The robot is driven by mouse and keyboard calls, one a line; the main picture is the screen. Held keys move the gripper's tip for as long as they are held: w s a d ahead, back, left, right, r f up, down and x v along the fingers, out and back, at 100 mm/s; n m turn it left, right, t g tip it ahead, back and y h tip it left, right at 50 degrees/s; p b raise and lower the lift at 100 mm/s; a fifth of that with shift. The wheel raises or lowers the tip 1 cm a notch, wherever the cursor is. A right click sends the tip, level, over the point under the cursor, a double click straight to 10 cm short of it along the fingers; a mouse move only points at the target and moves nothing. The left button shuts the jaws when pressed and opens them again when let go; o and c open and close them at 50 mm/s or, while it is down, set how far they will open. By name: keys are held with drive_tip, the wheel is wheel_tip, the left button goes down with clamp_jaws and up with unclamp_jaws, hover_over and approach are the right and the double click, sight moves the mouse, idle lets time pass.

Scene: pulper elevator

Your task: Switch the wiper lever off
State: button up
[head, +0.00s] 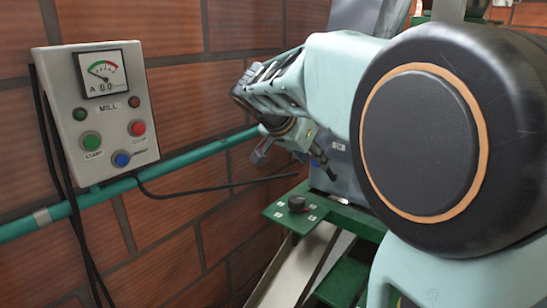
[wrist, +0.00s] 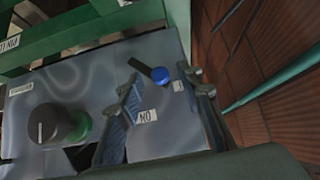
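A small lever with a blue round hub (wrist: 188,73) and a short black handle (wrist: 152,70) sits on a grey metal panel (wrist: 75,80) in the wrist view. The handle points up and left in that view. A label (wrist: 146,116) on the panel below it reads ON, seen upside down. My gripper (wrist: 165,84) is open, its two fingers apart on either side of the lever area. I cannot tell whether a finger touches it.
A dark knob with a green base (wrist: 60,125) stands on the panel, left of my gripper. The MILL control box (head: 104,113) hangs on the brick wall, with a blue-hubbed switch (head: 122,158) at its bottom. A green pipe (head: 190,157) runs along the wall. A green plate carries a black knob (head: 297,203).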

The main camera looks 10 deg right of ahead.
drive_tip(key=shift+d+f, duration=0.15)
drive_tip(key=shift+c, duration=0.4)
clamp_jaws()
drive_tip(key=shift+w+a+f+n+g+h, duration=0.5)
drive_tip(key=shift+g+h, duration=0.1)
drive_tip(key=shift+g, duration=0.2)
drive_tip(key=shift+o, duration=0.4)
unclamp_jaws()
drive_tip(key=shift+d, duration=0.1)
drive_tip(key=shift+r, duration=0.1)
